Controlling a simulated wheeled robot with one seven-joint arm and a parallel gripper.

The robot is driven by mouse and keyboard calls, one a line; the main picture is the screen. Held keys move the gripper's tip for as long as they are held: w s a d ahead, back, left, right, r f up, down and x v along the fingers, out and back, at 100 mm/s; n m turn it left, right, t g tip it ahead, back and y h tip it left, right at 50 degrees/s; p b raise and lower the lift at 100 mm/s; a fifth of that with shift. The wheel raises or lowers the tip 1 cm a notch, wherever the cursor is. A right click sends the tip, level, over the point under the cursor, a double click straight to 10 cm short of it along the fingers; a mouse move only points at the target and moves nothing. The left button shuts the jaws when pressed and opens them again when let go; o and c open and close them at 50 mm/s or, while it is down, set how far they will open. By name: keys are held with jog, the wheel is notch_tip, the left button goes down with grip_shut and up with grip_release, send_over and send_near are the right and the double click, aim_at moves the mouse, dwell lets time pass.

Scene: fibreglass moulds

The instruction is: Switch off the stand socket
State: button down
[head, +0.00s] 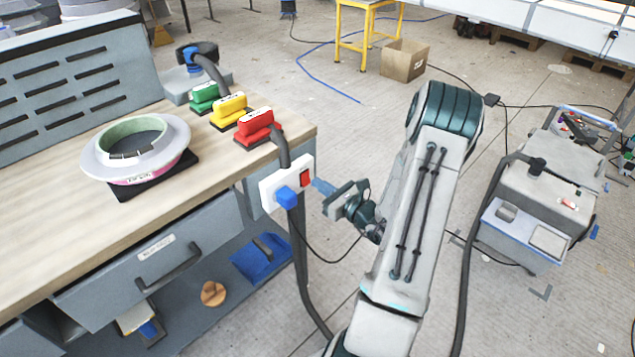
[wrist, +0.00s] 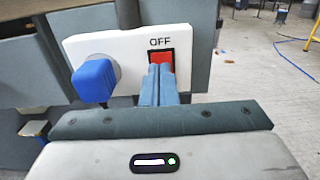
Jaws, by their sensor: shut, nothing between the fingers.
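The stand socket (head: 271,191) is a white box on the side of the workbench in the head view. It carries a red switch (head: 306,178) on its right and a blue plug (head: 286,197) on its left. In the wrist view the socket (wrist: 135,66) shows the word OFF above the red switch (wrist: 162,58), and the blue plug (wrist: 95,80) is beside it. My gripper (head: 319,186) is shut and empty. Its blue fingertips (wrist: 160,72) are right in front of the switch and cover its lower part. I cannot tell whether they touch it.
The workbench (head: 60,203) holds a ring-shaped mould (head: 172,165) and green, yellow and red blocks (head: 257,127). A dark cable hangs beside the socket. A grey machine (head: 548,195) with a hose stands at the right. Floor between is mostly clear.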

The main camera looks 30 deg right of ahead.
jog(key=r+v, duration=0.1)
jog(key=v, duration=1)
jog(key=shift+r, duration=0.1)
jog(key=s+a+r+n+g+y+p, duration=0.25)
jog(key=a+r+n+g, duration=0.35)
jog(key=a+n+g, duration=0.45)
jog(key=s+a+r+n+g+y+p, duration=0.3)
jog(key=a+r+n+g, duration=0.4)
jog(key=a, duration=0.6)
jog(key=s+r+n+t+h+p, duration=0.3)
jog(key=s+r+n+h, duration=0.3)
jog(key=r+n+h, duration=0.4)
jog(key=shift+n, duration=2.65)
jog(key=shift+s+r, duration=0.1)
jog(key=shift+s, duration=0.05)
